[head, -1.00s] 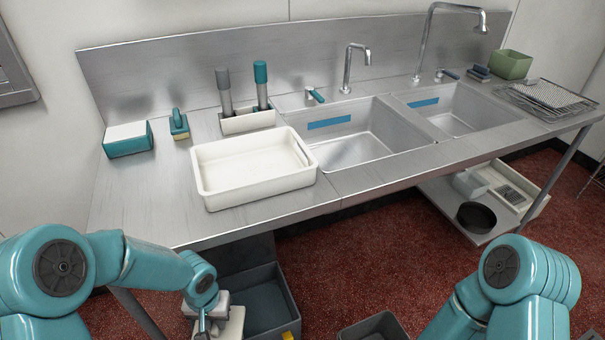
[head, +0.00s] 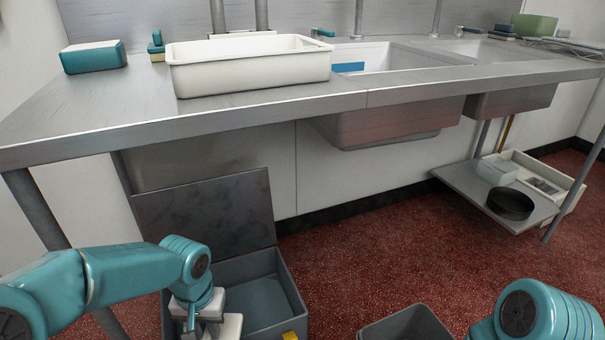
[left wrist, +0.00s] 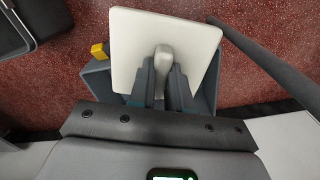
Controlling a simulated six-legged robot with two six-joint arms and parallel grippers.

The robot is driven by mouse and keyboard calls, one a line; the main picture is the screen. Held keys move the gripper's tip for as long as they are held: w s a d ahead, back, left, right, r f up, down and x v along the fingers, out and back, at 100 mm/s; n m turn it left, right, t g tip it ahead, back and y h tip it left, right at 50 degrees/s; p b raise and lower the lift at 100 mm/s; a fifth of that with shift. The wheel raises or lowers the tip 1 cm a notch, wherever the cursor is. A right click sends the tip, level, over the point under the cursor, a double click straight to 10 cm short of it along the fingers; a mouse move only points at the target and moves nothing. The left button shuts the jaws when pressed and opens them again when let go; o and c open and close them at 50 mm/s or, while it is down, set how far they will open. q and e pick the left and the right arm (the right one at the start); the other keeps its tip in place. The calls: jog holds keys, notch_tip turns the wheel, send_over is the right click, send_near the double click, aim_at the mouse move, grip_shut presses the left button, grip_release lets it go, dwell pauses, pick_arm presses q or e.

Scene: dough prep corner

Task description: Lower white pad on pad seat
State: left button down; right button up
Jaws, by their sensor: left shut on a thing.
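The white pad (left wrist: 190,32) is a flat, rounded square with a raised grip in its middle. My left gripper (left wrist: 163,75) is shut on that grip. In the head view the pad (head: 228,327) shows low at the left, partly hidden by my left gripper (head: 193,318). The pad is over or beside the left part of an open grey box (head: 298,305); the height between them is hard to tell. The pad covers much of the box in the left wrist view. I cannot clearly make out the pad seat. My right gripper is out of view.
The box's dark lid (head: 215,215) stands raised behind it. A yellow piece (head: 290,336) is at its front edge. A grey bin (head: 405,325) stands to the right. The steel counter (head: 90,125) with a white tray (head: 250,75) overhangs behind. Red floor is clear between.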

pick_arm(q)
jog(key=shift+f, duration=0.35)
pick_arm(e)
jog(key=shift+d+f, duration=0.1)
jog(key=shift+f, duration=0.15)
pick_arm(q)
jog(key=shift+r, duration=0.25)
jog(key=shift+r+p, duration=1.85)
jog(key=shift+r, duration=0.15)
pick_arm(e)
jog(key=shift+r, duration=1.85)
